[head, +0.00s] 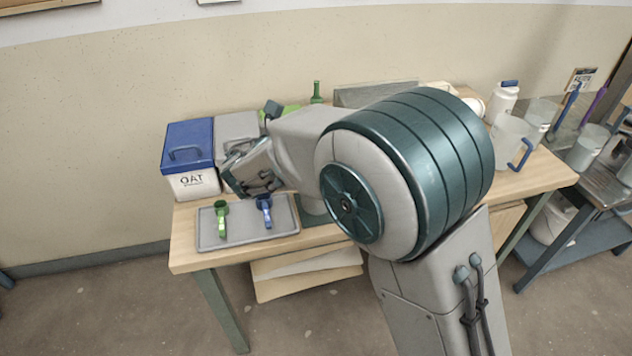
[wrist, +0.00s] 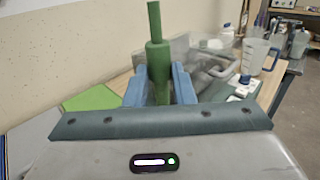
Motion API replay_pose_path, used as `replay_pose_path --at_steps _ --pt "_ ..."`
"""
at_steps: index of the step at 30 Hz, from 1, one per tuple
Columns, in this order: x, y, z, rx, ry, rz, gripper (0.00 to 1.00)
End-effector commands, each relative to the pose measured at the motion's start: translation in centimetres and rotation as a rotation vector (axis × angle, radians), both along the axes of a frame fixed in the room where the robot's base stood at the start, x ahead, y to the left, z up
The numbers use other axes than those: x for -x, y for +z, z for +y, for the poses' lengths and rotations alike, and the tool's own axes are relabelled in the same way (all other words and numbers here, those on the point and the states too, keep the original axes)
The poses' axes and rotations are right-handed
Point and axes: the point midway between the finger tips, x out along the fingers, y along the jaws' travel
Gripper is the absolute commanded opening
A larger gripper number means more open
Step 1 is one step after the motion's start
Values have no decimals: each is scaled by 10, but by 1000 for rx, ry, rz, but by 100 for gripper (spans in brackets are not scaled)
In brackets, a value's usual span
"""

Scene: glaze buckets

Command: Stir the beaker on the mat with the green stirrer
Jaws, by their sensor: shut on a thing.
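My gripper (wrist: 158,88) is shut on the green stirrer (wrist: 157,50), with its blue fingers on either side of it. The stirrer stands upright in the wrist view, thicker in the middle with a thin upper end; its lower end is hidden behind my gripper's body. In the head view only a green upright piece (head: 316,92), apparently the stirrer's top, shows behind my arm. My fingers are hidden there. A light green mat (wrist: 88,103) lies left of my gripper in the wrist view. A blurred, see-through grey shape (wrist: 195,52) stands behind the fingers; I cannot tell whether it is the beaker.
A grey tray (head: 232,238) with a green scoop (head: 221,219) and a blue scoop (head: 264,208) lies at the front left. A blue-lidded bin (head: 189,160) stands behind it. A blue-handled jug (head: 508,138) and a white bottle (head: 502,103) stand at the right.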

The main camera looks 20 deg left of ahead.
Motion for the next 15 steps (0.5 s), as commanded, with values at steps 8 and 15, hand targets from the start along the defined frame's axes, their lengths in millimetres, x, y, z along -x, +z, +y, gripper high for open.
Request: replay_pose_path --at_steps 8,15 --pt "0 23 0 -2 0 0 0" --pt "0 40 0 -1 0 0 0"
